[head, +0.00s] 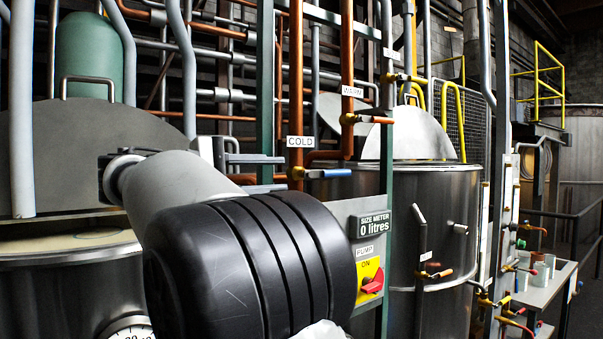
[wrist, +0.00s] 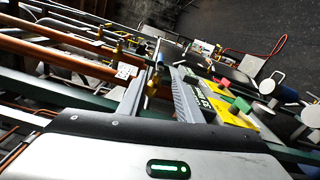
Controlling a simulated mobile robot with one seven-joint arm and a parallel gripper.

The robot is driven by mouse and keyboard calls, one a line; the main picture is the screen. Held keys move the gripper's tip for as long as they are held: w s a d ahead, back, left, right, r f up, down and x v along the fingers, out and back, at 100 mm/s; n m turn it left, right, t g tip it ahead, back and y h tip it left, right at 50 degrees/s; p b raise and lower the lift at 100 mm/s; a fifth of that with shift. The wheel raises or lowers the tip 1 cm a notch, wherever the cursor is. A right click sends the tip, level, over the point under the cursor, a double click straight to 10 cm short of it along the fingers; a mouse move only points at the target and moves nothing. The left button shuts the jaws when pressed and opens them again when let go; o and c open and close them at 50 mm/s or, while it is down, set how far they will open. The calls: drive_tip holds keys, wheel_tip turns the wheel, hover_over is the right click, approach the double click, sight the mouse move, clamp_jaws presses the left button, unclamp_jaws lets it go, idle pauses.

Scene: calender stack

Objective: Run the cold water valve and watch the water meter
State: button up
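The cold water valve has a blue lever (head: 330,173) pointing right, below the white COLD label (head: 301,142). In the wrist view the blue lever (wrist: 160,50) and its brass body lie between and beyond my fingers. My gripper (head: 284,173) has two grey fingers apart, one above the other, pointing at the valve from the left. In the wrist view my gripper (wrist: 160,70) looks open, with the fingers on either side of the valve. I cannot tell whether they touch it. The water meter (head: 375,225) reads "0 litres".
A yellow pump switch (head: 370,280) with a red knob sits below the meter. A WARM label (head: 352,91) and another valve are above right. Copper pipes (head: 296,80) and a green post crowd the valve. A steel tank (head: 430,220) stands behind, right.

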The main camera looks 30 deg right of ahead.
sight(351, 173)
drive_tip(key=d, duration=0.5)
drive_tip(key=w+d, duration=0.1)
drive_tip(key=d, duration=1.1)
drive_tip(key=shift+w+d+f+p, duration=0.15)
drive_tip(key=shift+f+p, duration=0.05)
drive_tip(key=shift+p, duration=0.1)
clamp_jaws()
